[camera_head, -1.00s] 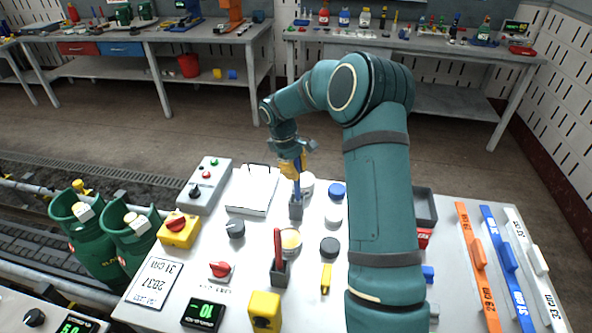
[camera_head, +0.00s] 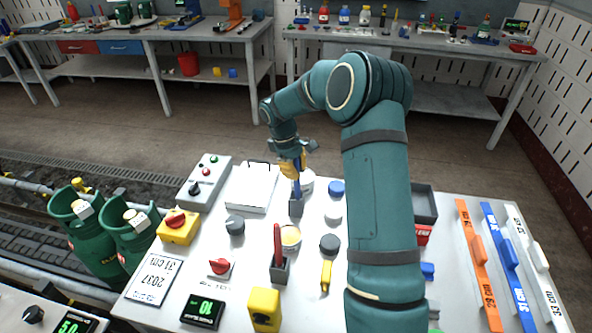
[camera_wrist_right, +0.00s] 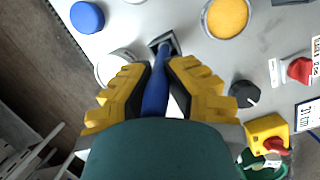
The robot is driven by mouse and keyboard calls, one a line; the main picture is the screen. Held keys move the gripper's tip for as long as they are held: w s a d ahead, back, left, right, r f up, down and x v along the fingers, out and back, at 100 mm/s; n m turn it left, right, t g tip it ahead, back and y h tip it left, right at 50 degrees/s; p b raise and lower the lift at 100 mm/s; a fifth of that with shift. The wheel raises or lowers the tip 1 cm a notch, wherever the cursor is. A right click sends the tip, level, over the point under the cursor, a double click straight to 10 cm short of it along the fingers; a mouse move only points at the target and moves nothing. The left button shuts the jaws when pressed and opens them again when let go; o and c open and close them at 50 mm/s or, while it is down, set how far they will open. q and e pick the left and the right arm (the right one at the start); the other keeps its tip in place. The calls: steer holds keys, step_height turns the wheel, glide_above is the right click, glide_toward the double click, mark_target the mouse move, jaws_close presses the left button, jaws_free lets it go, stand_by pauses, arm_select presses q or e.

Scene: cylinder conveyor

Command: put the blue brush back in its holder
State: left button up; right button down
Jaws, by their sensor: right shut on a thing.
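My right gripper (camera_head: 292,168) has yellow fingers and is shut on the blue brush (camera_head: 296,187). It holds the brush roughly upright above the back part of the white table. The brush's lower end meets the top of a small dark grey holder (camera_head: 296,208). In the right wrist view, the yellow fingers (camera_wrist_right: 156,88) clasp the blue brush (camera_wrist_right: 155,92) from both sides. Its far end lies at the opening of the square holder (camera_wrist_right: 164,42). How deep it sits is hidden. My left gripper is not in view.
A red brush (camera_head: 277,242) stands in another dark holder (camera_head: 279,270) in front. A jar with yellow contents (camera_head: 290,237), a dark knob (camera_head: 235,225) and a blue lid (camera_head: 336,188) are close by.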

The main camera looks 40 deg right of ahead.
steer(key=shift+s+f, duration=0.15)
steer(key=shift+f, duration=0.4)
steer(key=c, duration=0.9)
jaws_free()
steer(key=shift+c, duration=0.2)
